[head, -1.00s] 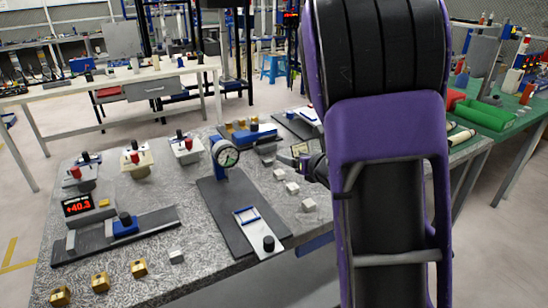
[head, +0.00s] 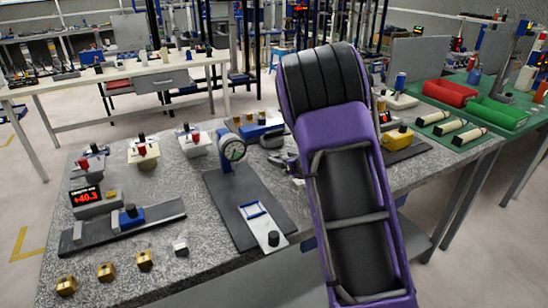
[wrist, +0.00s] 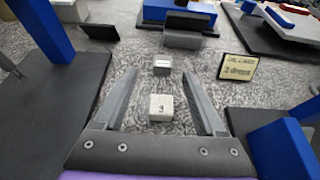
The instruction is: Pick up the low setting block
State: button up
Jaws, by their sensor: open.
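My gripper (wrist: 160,78) is open and empty above the grey speckled bench top (wrist: 125,125). In the wrist view a pale small block (wrist: 161,107) with a dark mark on top lies between the fingers, nearer the palm. A second small grey block (wrist: 162,65) lies beyond it, near the fingertip line. I cannot tell which is the low setting block. In the head view my gripper (head: 282,163) is beside the dial gauge stand (head: 232,151), and my arm hides most of the small blocks. Another small metal block (head: 181,248) sits near the bench front.
A sign (wrist: 238,67) stands right of the blocks in the wrist view. The dark gauge base with its blue post (wrist: 43,30) is at left, another blue part (wrist: 284,150) at right. A grey block-like holder (wrist: 183,38) stands ahead. Brass blocks (head: 106,272) line the bench front.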

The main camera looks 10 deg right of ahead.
aim_at(276, 156)
jog(key=x, duration=0.5)
jog(key=shift+d+f, duration=0.25)
jog(key=shift+f, duration=0.1)
grip_shut()
